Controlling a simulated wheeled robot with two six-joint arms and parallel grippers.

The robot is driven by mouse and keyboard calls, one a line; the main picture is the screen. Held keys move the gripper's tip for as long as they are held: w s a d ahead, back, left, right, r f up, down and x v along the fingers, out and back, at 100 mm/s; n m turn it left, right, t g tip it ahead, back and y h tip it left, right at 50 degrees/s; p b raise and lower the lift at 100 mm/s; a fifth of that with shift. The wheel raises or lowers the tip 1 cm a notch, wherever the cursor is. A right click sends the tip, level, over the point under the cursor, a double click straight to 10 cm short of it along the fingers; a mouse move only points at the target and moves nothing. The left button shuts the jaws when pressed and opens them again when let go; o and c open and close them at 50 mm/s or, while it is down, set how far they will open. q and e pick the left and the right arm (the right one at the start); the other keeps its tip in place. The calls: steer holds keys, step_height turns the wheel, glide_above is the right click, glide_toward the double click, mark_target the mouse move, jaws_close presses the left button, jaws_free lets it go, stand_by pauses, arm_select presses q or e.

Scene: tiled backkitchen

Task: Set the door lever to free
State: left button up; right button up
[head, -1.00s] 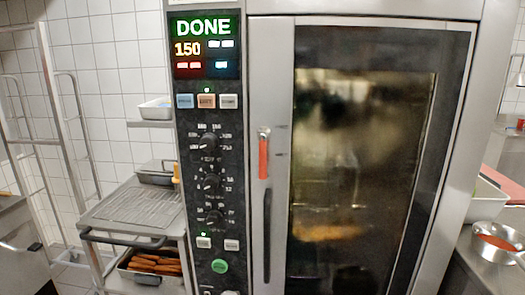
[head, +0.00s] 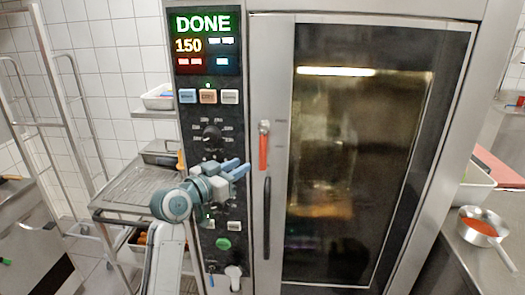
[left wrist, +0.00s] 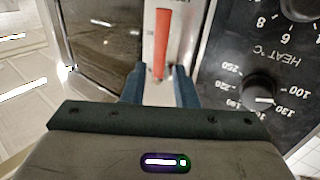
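The door lever (head: 263,150) has a red handle on a metal pivot at the oven door's left edge. In the head view it hangs straight down. My left gripper (head: 244,169) is in front of the control panel, left of the lever's lower end. Its two blue fingers are apart and empty. In the left wrist view, which is upside down, the lever (left wrist: 161,42) lies ahead between the lines of the open fingers (left wrist: 159,88). I cannot tell whether they touch it. My right gripper is not in view.
The control panel (head: 207,110) with knobs and a DONE display is left of the oven door (head: 350,170). A black door handle (head: 266,215) is below the lever. A wire-rack trolley (head: 125,195) stands left; a pan (head: 482,228) sits on the right counter.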

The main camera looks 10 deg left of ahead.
mark_target(260, 154)
arm_select(q)
steer(key=p+x, duration=0.4)
steer(key=x, duration=0.5)
steer(key=shift+w+d, duration=0.15)
steer(key=shift+w, duration=0.15)
steer(key=shift+w+d+f, duration=0.1)
steer(key=shift+w+d, duration=0.15)
steer(key=shift+w, duration=0.15)
jaws_close()
